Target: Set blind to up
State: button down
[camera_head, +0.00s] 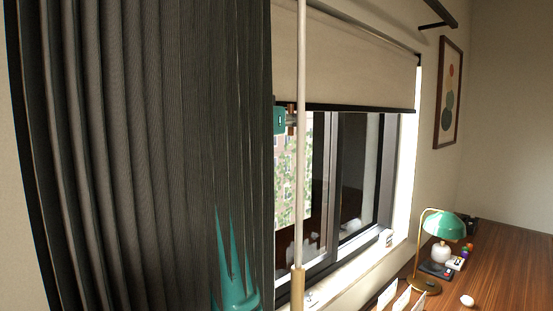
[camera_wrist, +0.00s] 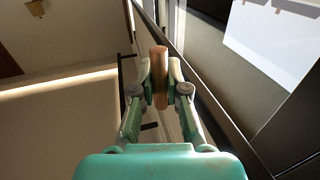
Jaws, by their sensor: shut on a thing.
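The cream roller blind (camera_head: 350,62) covers the upper part of the window in the head view. Its dark bottom bar (camera_head: 360,109) hangs above open glass. My gripper (camera_head: 291,119) is at the near end of this bar, partly hidden by the dark curtain and a pale rod. In the wrist view my gripper (camera_wrist: 159,85) is shut on a small brown wooden pull (camera_wrist: 158,65), one finger on each side. What the pull hangs from is not clear.
A dark pleated curtain (camera_head: 140,150) fills the left, with teal parts of my arm poking through it. A pale rod (camera_head: 301,150) with a wooden end (camera_head: 297,288) hangs in front. A green lamp (camera_head: 445,224) stands on the desk (camera_head: 510,262) at right.

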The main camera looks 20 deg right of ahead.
send_near(291, 32)
jog(key=d, duration=0.2)
jog(key=d+f, duration=0.2)
jog(key=d, duration=0.1)
jog(key=shift+d, duration=0.35)
jog(key=shift+r, duration=0.1)
jog(key=c, duration=1.2)
grip_release()
jog(key=shift+o, duration=0.2)
jog(key=shift+w, duration=0.1)
jog(key=v, duration=1.2)
